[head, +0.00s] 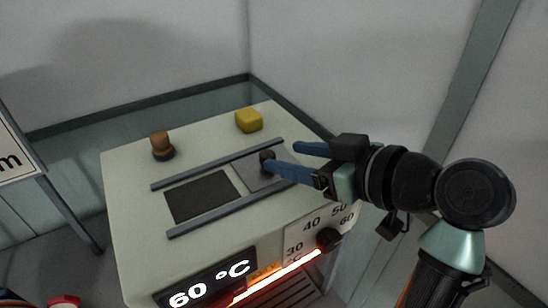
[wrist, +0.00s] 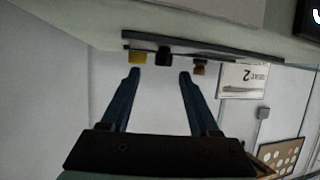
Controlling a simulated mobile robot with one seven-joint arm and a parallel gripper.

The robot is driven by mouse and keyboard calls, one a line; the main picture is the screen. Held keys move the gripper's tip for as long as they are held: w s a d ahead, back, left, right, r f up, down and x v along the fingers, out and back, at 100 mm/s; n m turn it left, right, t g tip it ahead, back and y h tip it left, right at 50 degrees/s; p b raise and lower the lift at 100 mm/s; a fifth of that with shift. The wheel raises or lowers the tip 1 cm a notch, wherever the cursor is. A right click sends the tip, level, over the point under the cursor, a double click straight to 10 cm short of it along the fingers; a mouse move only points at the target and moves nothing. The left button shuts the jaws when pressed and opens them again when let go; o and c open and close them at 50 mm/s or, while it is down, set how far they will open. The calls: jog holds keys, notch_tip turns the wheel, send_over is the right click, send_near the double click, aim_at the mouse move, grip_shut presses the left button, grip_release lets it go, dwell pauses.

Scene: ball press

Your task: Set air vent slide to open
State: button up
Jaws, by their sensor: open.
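The air vent slide is a grey plate (head: 250,176) with a black knob (head: 267,158). It sits between two rails at the right part of the machine top. Left of it a dark rectangular area (head: 200,196) lies uncovered. My gripper (head: 283,157) reaches in from the right with blue fingers apart. In the head view the near fingertip overlaps the knob's lower part. In the wrist view the knob (wrist: 163,54) shows ahead, between the lines of the two open fingertips (wrist: 160,73). Whether a finger touches the knob cannot be told.
Grey rails (head: 228,212) border the slide. A yellow block (head: 249,120) and a brown knob (head: 161,145) stand on the back of the machine top. The front has a 60 °C display (head: 207,284), a dial (head: 328,238) and a glowing bar (head: 280,276). Walls stand behind.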

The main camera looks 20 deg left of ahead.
jog(key=b+v, duration=0.1)
jog(key=v, duration=0.6)
jog(key=shift+w+a+r+m+t, duration=0.1)
jog(key=shift+w+r+m+t, duration=0.15)
jog(key=shift+w+m+t, duration=0.1)
jog(key=w+r+m+t+h, duration=0.5)
jog(key=r+m+t, duration=0.1)
jog(key=r+t, duration=0.4)
jog(key=s+d+r+m+t+h, duration=0.2)
jog(key=s+r+t, duration=0.3)
jog(key=r, duration=0.3)
jog(key=s+d+r+m+t+h, duration=0.3)
jog(key=s+r+m+t+h, duration=0.1)
jog(key=s+r+t+h, duration=0.1)
notch_tip(320, 180, up, 3)
jog(key=s+t, duration=0.1)
jog(key=s, duration=0.1)
jog(key=shift+s+r, duration=0.15)
jog(key=shift+s, duration=0.1)
